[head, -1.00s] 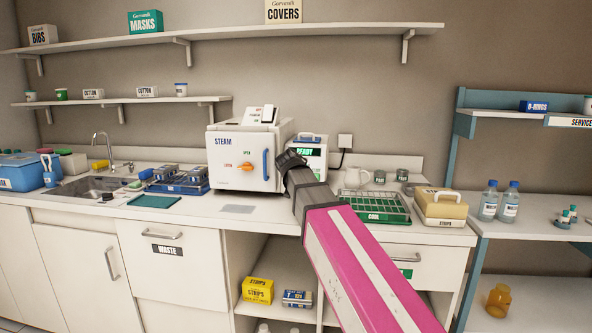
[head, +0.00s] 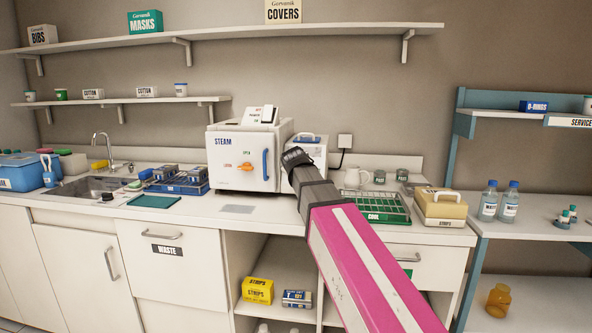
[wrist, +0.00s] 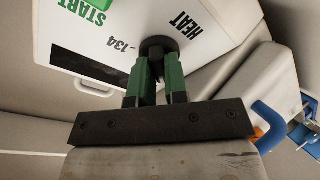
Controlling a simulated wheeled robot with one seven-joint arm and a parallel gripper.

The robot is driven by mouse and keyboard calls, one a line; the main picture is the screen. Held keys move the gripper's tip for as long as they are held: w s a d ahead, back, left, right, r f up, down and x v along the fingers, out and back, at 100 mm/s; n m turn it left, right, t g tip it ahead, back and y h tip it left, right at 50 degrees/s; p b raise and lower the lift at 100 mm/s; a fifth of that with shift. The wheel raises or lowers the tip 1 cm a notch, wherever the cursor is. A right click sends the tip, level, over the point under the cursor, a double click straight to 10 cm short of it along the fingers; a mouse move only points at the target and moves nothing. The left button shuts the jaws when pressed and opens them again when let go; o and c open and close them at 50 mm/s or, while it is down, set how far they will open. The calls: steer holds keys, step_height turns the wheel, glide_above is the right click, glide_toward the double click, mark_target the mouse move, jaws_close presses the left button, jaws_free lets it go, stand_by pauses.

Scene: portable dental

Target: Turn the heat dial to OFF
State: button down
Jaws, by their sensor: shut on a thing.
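The heat dial (wrist: 157,44) is a dark round knob on a white box (wrist: 212,42), with HEAT and 134 printed beside it in the wrist view. My gripper (wrist: 156,66) has two green fingers shut on the dial, one on each side. The dial's pointer and an OFF mark cannot be made out. In the head view the white box (head: 312,146) stands on the counter right of the steam unit. My arm covers much of its front, and the fingertips and dial are hidden there.
The steam unit (head: 223,177), with an orange knob (head: 245,167) and blue handle, stands close on the left. A green COOL rack (head: 393,218) and a tan STRIPS box (head: 440,210) are to the right. The counter in front of the steam unit is mostly clear.

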steer(key=shift+n, duration=0.8)
steer(key=c, duration=1.1)
jaws_free()
steer(key=shift+c, duration=0.2)
steer(key=v, duration=1.1)
steer(key=shift+w+d+r, duration=0.1)
steer(key=shift+w, duration=0.05)
